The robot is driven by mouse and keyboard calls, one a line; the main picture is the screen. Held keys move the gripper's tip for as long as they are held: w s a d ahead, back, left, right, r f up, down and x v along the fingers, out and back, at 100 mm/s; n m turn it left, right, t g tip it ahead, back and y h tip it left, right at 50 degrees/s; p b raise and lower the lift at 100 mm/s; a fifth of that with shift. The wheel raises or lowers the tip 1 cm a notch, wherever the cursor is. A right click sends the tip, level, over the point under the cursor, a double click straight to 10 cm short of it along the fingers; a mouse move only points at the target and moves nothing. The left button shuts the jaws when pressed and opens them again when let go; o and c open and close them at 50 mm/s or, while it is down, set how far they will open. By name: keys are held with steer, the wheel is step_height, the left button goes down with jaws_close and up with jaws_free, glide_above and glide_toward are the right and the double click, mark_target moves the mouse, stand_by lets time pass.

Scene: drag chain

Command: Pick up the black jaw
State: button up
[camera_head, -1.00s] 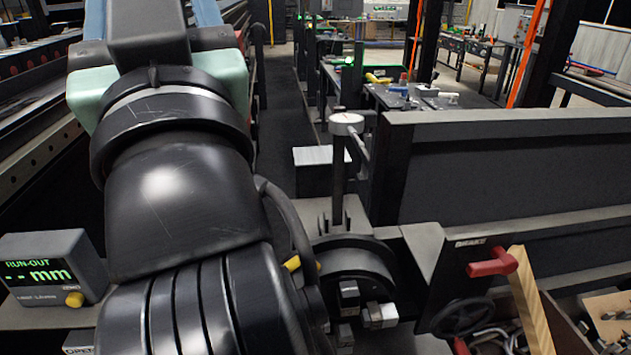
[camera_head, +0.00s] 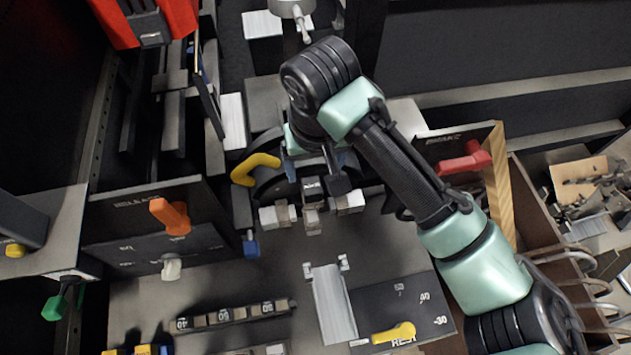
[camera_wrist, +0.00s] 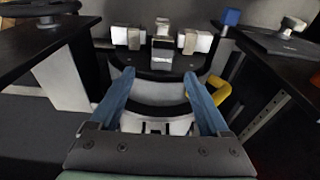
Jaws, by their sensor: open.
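My gripper (camera_wrist: 159,74) is open in the wrist view, with two blue fingers spread and nothing between the tips. Beyond the tips is the dark round chuck-like part (camera_wrist: 160,92). Small jaw-like blocks stand at its edge: a left one (camera_wrist: 126,37), a darker middle one (camera_wrist: 162,50) and a right one (camera_wrist: 195,43). In the head view the middle block (camera_head: 312,218) sits between pale-faced blocks just below my gripper (camera_head: 318,165), which partly hides the round part. I cannot tell surely which block is the black jaw.
A yellow handle (camera_head: 255,168) curves beside the round part. A numbered block rack (camera_head: 235,313) lies at the front. An orange lever (camera_head: 170,215) stands on the left panel, a red handle (camera_head: 465,158) at right. A tray of metal parts (camera_head: 595,200) is far right.

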mark_target(312, 185)
steer(key=f, duration=0.3)
steer(key=f+p, duration=0.1)
steer(key=f, duration=0.1)
steer(key=shift+w+a+f, duration=0.25)
steer(key=shift+f, duration=0.1)
jaws_close()
